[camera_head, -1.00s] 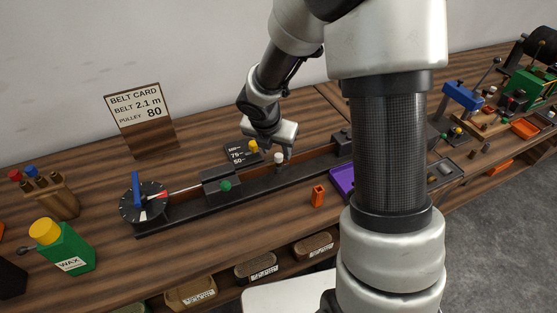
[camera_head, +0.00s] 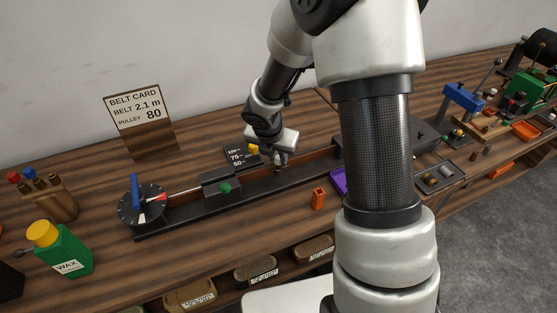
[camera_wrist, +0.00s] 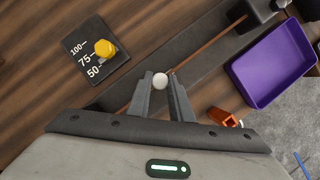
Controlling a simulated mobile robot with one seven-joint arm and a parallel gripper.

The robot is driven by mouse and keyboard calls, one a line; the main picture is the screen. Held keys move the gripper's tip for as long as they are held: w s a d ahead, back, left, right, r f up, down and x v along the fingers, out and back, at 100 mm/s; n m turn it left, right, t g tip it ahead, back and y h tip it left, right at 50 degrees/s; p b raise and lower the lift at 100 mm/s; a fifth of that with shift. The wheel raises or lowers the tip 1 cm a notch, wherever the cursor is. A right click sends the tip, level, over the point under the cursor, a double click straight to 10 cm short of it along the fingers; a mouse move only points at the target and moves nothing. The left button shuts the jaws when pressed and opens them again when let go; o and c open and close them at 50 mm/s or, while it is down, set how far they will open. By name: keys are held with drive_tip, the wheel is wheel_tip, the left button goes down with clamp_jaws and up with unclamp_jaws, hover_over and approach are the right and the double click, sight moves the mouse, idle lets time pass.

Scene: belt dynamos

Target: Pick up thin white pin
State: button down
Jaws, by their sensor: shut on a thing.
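The thin white pin shows in the wrist view as a round white top (camera_wrist: 160,81) between my fingertips. My gripper (camera_wrist: 162,84) is shut on it, over the dark rail. In the head view my gripper (camera_head: 279,160) is low over the rail, and its fingers largely hide the pin. I cannot tell whether the pin's lower end is still seated in the rail.
A black scale plate with a yellow knob (camera_wrist: 105,48) lies beside the rail (camera_head: 250,190). A purple tray (camera_wrist: 265,70) and an orange block (camera_head: 318,198) are to the right. A dial (camera_head: 143,204) and a green wax bottle (camera_head: 63,250) stand at left.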

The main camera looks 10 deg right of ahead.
sight(278, 160)
drive_tip(key=shift+r, duration=0.1)
wheel_tip(278, 160, up, 10)
drive_tip(key=p, duration=0.3)
idle(0.3)
